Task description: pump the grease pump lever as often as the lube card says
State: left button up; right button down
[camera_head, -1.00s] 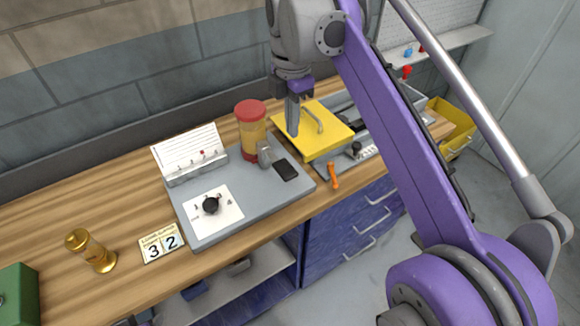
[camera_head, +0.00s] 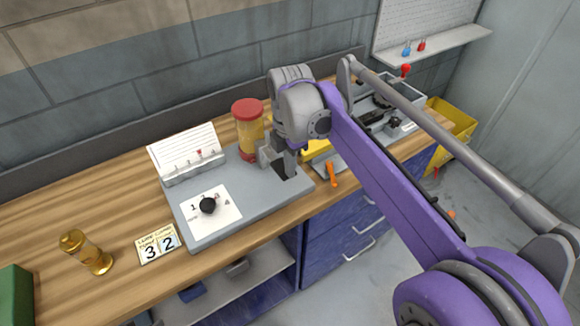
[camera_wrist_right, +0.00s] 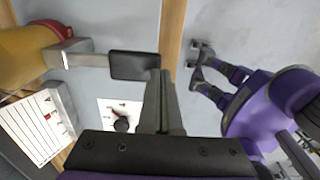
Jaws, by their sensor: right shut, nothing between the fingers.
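The grease pump has a clear yellow canister (camera_head: 249,135) with a red lid on a grey base plate (camera_head: 214,232). In the right wrist view its grey lever (camera_wrist_right: 88,59) ends in a black pad (camera_wrist_right: 134,65). My right gripper (camera_head: 287,172) is shut and empty at the pad and hides part of it in the head view. In the wrist view its fingers (camera_wrist_right: 160,78) overlap the pad's edge; I cannot tell whether they touch. The lined white card (camera_head: 186,146) stands behind the plate; its text is too small to read. A purple arm with dark fingers (camera_wrist_right: 200,72) shows at right, apparently my left.
A black knob (camera_head: 208,205) sits on a numbered white dial plate. A small card reading 3 2 (camera_head: 158,244) and a brass cylinder (camera_head: 86,252) lie left of the plate. An orange handle (camera_head: 332,174) is right of it. A green box (camera_head: 15,296) stands far left.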

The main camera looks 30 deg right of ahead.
jog(key=shift+f, duration=0.1)
jog(key=f+t, duration=0.1)
jog(key=f, duration=0.1)
jog(key=f+t+b, duration=0.1)
jog(key=f, duration=0.1)
jog(key=s+f+t+b, duration=0.1)
jog(key=f+t, duration=0.1)
jog(key=shift+s+f, duration=0.1)
jog(key=shift+f, duration=0.2)
jog(key=shift+f+b, duration=0.3)
jog(key=shift+f, duration=0.05)
pick_arm(q)
jog(key=f, duration=0.1)
jog(key=s+f, duration=0.1)
jog(key=f, duration=0.1)
jog(key=shift+s+f, duration=0.15)
jog(key=shift+s, duration=0.05)
pick_arm(e)
jog(key=shift+f, duration=0.1)
